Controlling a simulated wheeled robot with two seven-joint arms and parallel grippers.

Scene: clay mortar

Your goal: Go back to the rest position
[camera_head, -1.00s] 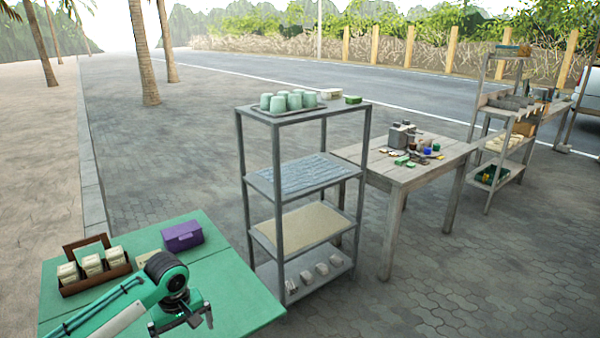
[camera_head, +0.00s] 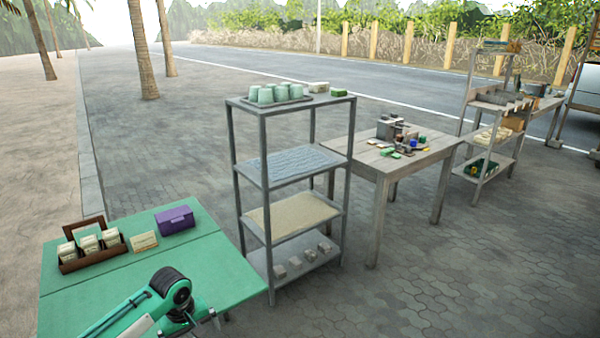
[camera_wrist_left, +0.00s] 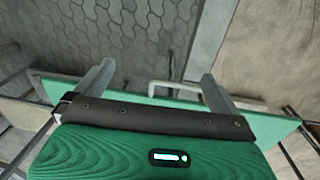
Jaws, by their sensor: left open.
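My left arm comes in from the lower left in the head view, over the near part of the green table. My left gripper (camera_head: 205,318) is low in that view, partly cut off by the bottom edge. In the left wrist view its two fingers (camera_wrist_left: 155,85) stand wide apart with nothing held between them. A pale bar shaped like a handle (camera_wrist_left: 175,88) shows beyond the gap, near a green edge. My right gripper is not in view.
The green table (camera_head: 100,285) bears a wooden caddy with pale packets (camera_head: 90,245), a small card (camera_head: 144,241) and a purple box (camera_head: 175,219). A grey rack (camera_head: 345,180) with cups stands close to its right. A wooden table (camera_head: 430,155) is farther right. Paving (camera_head: 480,270) at right is clear.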

